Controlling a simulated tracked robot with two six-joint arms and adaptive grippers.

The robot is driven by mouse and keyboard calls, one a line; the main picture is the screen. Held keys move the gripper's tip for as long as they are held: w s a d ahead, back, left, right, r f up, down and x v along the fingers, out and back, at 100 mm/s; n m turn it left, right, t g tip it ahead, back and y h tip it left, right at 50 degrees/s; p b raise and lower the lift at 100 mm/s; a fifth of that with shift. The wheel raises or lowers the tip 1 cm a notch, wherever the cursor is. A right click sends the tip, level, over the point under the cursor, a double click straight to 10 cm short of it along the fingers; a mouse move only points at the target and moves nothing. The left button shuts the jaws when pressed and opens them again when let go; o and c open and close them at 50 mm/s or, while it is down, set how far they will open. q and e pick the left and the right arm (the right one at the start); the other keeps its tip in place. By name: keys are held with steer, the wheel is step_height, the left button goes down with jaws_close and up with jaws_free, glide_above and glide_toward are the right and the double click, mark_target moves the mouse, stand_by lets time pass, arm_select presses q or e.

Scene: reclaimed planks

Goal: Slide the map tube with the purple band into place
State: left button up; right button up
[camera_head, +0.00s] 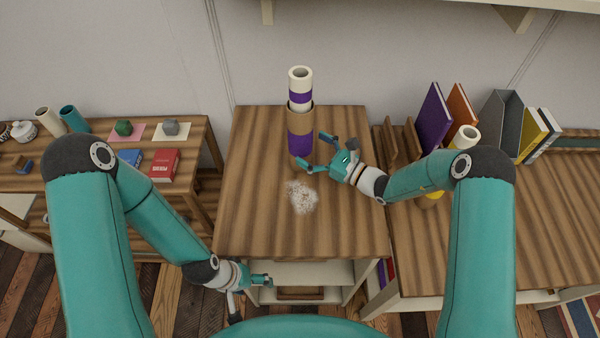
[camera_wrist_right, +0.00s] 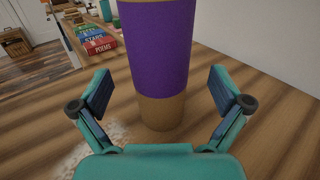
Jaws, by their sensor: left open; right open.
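The cream map tube with a purple band (camera_head: 300,78) stands upright in the head view. Its lower end is hidden in the top of a brown cardboard holder with a wide purple band (camera_head: 300,140), at the back of the middle table. The holder also fills the middle of the right wrist view (camera_wrist_right: 158,50). My right gripper (camera_head: 315,155) is open low at the holder, with its fingers on either side of it in the wrist view (camera_wrist_right: 160,92); no contact is visible. My left gripper (camera_head: 252,296) is open and empty, low by the middle table's front left corner.
A pale speckled patch (camera_head: 302,196) lies on the middle table (camera_head: 260,225). Books (camera_head: 434,118) and another cream tube (camera_head: 465,137) stand on the right, partly behind my arm.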

steer(key=shift+s+d, duration=0.3)
steer(key=shift+d, duration=0.1)
steer(key=v, duration=1.2)
steer(key=shift+s, duration=0.1)
